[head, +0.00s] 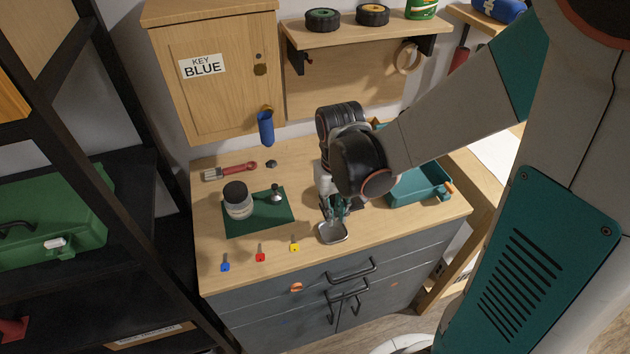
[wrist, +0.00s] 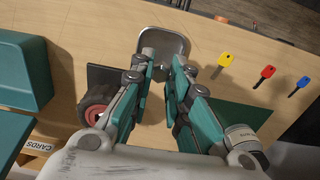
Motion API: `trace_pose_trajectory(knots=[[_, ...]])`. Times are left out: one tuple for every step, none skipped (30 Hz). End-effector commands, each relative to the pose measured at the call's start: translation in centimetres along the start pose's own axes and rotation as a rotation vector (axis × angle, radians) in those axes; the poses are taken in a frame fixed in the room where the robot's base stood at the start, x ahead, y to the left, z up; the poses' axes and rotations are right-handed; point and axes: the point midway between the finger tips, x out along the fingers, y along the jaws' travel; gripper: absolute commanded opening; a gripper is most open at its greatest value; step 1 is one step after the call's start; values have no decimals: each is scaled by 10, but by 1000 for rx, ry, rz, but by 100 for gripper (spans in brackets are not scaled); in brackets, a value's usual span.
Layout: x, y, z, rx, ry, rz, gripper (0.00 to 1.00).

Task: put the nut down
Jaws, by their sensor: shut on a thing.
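My gripper (head: 335,213) is over the near side of the bench, at the small metal dish (head: 333,233). In the wrist view its fingertips (wrist: 165,66) come close together just at the dish's edge (wrist: 183,48). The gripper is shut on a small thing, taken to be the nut. The nut itself is hidden by the fingers or too small to make out in either view. I cannot tell whether the fingertips touch the dish.
Blue, red and yellow keys (head: 294,247) lie left of the dish. A dark-lidded jar (head: 238,203) stands on the green mat (head: 232,228). A teal bin (head: 420,190) is at the right. A wheel (wrist: 95,108) lies beside my gripper.

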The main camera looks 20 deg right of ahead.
Motion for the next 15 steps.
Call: trace_pose_trajectory(knots=[[9,0,-1,0,0,0,6],[11,0,0,0,0,0,6],[14,0,0,0,0,0,6],[15,0,0,0,0,0,6],[16,0,0,0,0,0,6],[17,0,-1,0,0,0,6],[19,0,-1,0,0,0,6],[21,0,-1,0,0,0,6],[26,0,-1,0,0,0,6],[30,0,-1,0,0,0,6],[34,0,-1,0,0,0,6],[41,0,-1,0,0,0,6],[46,0,-1,0,0,0,6],[50,0,-1,0,0,0,6],[55,0,-1,0,0,0,6]])
